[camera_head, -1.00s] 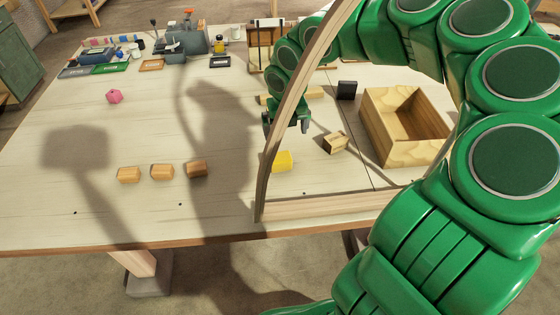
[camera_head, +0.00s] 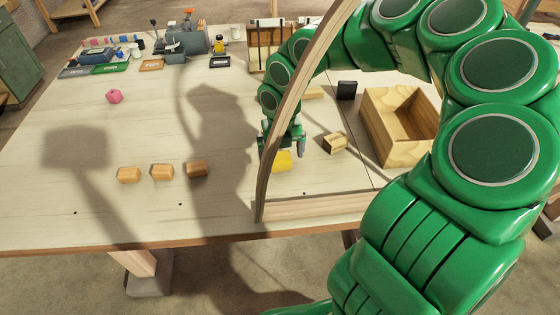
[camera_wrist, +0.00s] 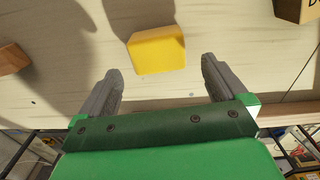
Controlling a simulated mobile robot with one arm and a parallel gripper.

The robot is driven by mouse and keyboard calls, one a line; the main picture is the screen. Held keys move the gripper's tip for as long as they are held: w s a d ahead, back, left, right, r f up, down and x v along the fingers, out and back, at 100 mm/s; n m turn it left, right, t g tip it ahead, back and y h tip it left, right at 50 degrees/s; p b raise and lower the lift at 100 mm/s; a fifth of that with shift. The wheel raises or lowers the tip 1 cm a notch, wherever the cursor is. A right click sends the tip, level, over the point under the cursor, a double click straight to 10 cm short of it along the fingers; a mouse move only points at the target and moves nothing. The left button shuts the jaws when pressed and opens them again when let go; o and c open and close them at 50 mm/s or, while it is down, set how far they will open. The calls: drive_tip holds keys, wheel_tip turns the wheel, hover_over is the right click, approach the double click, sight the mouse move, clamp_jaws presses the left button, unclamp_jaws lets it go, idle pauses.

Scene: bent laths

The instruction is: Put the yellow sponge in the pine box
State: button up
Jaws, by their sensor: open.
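The yellow sponge (camera_head: 282,161) lies on the table behind the bent lath, near the table's front edge. My gripper (camera_head: 281,150) is over it in the head view, partly hidden by the lath. In the wrist view the sponge (camera_wrist: 157,50) lies ahead of my open, empty fingers (camera_wrist: 160,82), roughly centred between them and not touching. The pine box (camera_head: 401,152) is open at the top and stands to the right of the sponge. My arm hides part of the box's right side.
A bent lath (camera_head: 288,110) arches up between the camera and my gripper, its foot rail (camera_head: 325,205) along the front. A small wooden block (camera_head: 335,143) lies between sponge and box. A black block (camera_head: 346,90) stands behind. Three wooden blocks (camera_head: 162,171) lie to the left.

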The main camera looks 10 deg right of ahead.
drive_tip(key=shift+w+f, duration=0.1)
drive_tip(key=shift+f, duration=1.95)
drive_tip(key=c, duration=1.1)
drive_tip(key=shift+r, duration=0.1)
drive_tip(key=shift+r, duration=4.9)
